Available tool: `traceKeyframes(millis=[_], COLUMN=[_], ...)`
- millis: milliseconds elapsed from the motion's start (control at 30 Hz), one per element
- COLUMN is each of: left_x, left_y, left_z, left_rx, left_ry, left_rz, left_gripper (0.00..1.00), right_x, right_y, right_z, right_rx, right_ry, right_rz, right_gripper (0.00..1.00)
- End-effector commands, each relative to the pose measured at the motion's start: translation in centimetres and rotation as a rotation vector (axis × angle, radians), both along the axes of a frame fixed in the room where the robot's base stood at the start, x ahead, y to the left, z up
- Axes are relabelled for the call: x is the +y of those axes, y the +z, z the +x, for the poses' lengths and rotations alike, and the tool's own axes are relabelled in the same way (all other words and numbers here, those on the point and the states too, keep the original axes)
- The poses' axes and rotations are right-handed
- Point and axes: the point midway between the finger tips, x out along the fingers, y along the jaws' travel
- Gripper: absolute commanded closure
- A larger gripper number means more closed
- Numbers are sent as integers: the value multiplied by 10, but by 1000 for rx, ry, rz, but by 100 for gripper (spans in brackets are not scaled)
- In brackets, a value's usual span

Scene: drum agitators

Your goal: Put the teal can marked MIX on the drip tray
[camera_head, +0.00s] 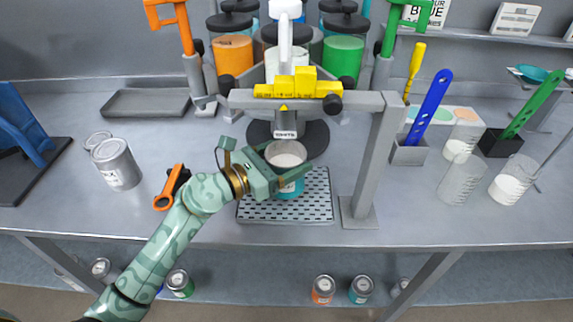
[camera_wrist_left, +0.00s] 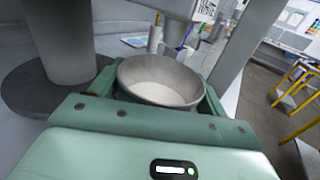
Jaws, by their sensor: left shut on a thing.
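An open can with a teal label (camera_head: 290,188) is upright over the perforated drip tray (camera_head: 313,206); its inside looks pale. The label's writing is too small to read. My left gripper (camera_head: 286,166) is shut around the can near its rim. In the left wrist view the can's rim and pale inside (camera_wrist_left: 160,82) sit between the two green fingers. I cannot tell whether the can's bottom touches the tray, since the gripper hides part of it. My right gripper is not in view.
A dispenser frame's post (camera_head: 372,160) stands right of the tray, with a nozzle marked WHITE (camera_head: 285,120) above the can. Beakers (camera_head: 460,180) stand right.

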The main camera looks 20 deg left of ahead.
Motion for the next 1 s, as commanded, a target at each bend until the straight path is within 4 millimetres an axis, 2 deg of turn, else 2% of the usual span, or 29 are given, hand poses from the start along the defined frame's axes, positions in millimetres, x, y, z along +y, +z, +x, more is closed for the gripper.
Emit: traceKeyframes(millis=[33, 100, 467, 500, 567, 900, 1000], left_x=[0, 0, 0, 0, 0, 0, 9], left_y=[-15, -22, -22, -23, -22, -17, -20], left_z=[0, 0, 0, 0, 0, -1, -11], left_rx=[4, 4, 0, 2, 1, -1, 3], left_ry=[1, 1, 0, 0, 0, 0, 1], left_rz=[-2, -2, 0, 0, 0, -1, 1], left_gripper=[59, 59, 59, 19, 3, 3, 3], right_x=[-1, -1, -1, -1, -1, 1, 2], right_y=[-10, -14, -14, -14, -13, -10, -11], right_z=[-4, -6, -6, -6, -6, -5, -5], right_rx=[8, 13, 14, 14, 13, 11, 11], right_ry=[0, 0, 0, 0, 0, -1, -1], right_rz=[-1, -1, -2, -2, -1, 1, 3], right_gripper=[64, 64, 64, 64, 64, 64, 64])
